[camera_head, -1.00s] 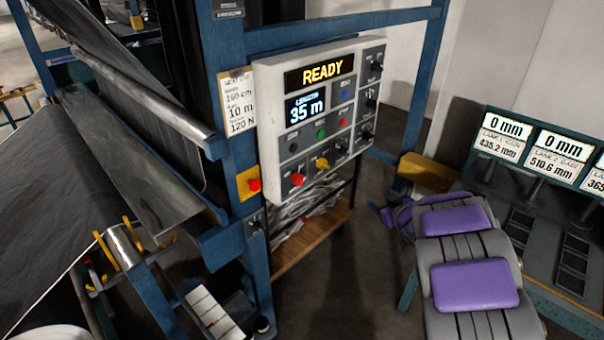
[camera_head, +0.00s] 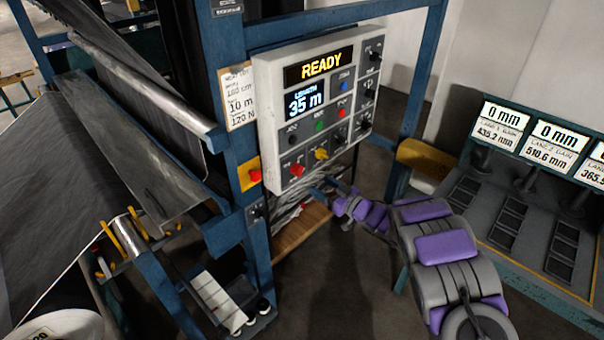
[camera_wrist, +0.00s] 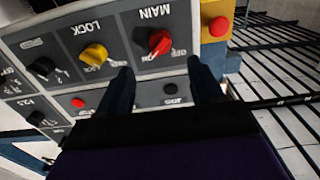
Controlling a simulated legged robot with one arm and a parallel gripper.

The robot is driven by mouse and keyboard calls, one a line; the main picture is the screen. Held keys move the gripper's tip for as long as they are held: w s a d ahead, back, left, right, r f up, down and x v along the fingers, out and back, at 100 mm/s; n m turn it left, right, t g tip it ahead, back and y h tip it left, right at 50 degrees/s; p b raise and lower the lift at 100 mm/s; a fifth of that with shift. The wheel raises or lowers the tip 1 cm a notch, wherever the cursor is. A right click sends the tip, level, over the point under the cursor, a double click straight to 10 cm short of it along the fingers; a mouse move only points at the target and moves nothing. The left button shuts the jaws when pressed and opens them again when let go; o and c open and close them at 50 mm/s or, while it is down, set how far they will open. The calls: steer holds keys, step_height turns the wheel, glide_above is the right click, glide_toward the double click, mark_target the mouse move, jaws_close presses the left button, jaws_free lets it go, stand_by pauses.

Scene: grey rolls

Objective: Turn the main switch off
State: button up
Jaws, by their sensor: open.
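The control panel (camera_head: 316,105) is a light box with dark fields, and its display reads READY. The red main switch (camera_head: 297,170) is at its lower left, beside the yellow lock knob (camera_head: 321,154). In the wrist view, which is upside down, the red main switch (camera_wrist: 160,42) lies under the MAIN label, between the line of my two fingers and just beyond their tips. Its lower end seems to point to the ON mark. My gripper (camera_wrist: 162,72) is open and empty, apart from the knob. In the head view my gripper (camera_head: 322,188) is below the panel's lower edge.
A red button on a yellow plate (camera_head: 251,174) sits on the blue post left of the panel. The yellow lock knob (camera_wrist: 95,54) is close to one finger in the wrist view. A table with lane displays (camera_head: 540,145) stands at the right.

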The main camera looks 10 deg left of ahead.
mark_target(298, 170)
steer(key=x, duration=1)
steer(key=shift+d, duration=0.1)
steer(key=shift+c, duration=0.4)
steer(key=c, duration=1)
